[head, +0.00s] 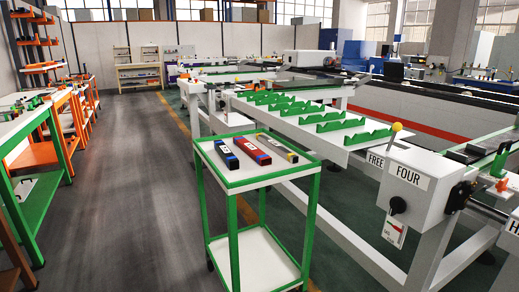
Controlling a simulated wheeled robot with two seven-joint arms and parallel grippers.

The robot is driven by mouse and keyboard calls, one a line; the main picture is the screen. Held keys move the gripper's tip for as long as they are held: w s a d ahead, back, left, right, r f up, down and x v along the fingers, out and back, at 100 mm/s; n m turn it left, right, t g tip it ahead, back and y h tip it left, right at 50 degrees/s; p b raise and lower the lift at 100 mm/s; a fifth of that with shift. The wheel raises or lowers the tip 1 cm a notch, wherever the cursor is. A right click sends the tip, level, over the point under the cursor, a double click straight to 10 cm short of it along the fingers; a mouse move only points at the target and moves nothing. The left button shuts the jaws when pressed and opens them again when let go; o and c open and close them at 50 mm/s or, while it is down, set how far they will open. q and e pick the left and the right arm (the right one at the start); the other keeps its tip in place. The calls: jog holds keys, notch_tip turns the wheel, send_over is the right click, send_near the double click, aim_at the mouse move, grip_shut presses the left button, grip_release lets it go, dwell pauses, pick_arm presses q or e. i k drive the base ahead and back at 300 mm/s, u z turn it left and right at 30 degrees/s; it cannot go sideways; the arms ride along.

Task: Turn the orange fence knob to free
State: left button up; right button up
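A small orange knob (503,185) sits at the right, by the rail beyond the white machine box. Its turned position is too small to tell. A yellow-orange ball (397,127) tops a thin lever standing above the same box. The white box (425,200) carries a label reading FOUR (408,176), and a label reading FREE (376,160) is beside it. A black knob (398,205) is on the box's front face, with a small tag (394,231) below it. Neither of my grippers is in view.
A green-and-white trolley (262,180) stands in front of the rack, bearing several small boxes, including a red one (252,150). Green notched supports (327,118) line the white rack. Orange and green benches (50,150) stand at the left. The grey floor (130,200) between is clear.

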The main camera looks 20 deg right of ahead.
aim_at(501, 186)
jog(key=z, duration=2.15)
jog(key=k, duration=0.45)
jog(key=u, duration=1.1)
jog(key=i, duration=2.05)
jog(key=z, duration=0.65)
